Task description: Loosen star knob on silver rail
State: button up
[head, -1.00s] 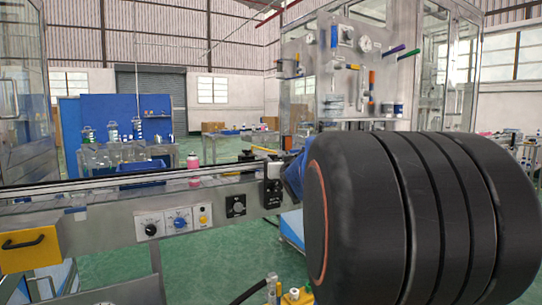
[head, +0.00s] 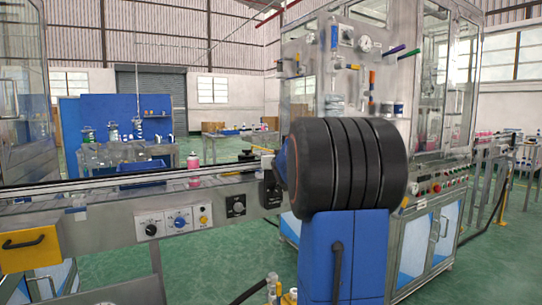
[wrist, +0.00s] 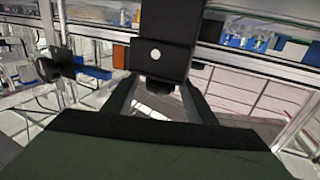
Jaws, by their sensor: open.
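The silver rail (head: 130,182) runs along the conveyor from the left edge towards my arm in the head view. A black block (head: 269,188) sits on the conveyor's side close to my arm's end. In the wrist view a black block with a pale round dot (wrist: 155,55) stands just beyond my gripper (wrist: 158,88). My gripper is open, with one finger at each side of a small dark part below that block. I cannot tell whether this part is the star knob, or whether the fingers touch it. My arm hides the gripper in the head view.
A control panel with knobs (head: 178,222) and a yellow box with a black handle (head: 30,245) are on the conveyor's front. A glazed machine cabinet (head: 440,120) stands behind my arm. Green floor is open below the conveyor.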

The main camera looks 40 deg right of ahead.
jog(key=x, duration=0.4)
jog(key=shift+w, duration=0.1)
jog(key=c, duration=1)
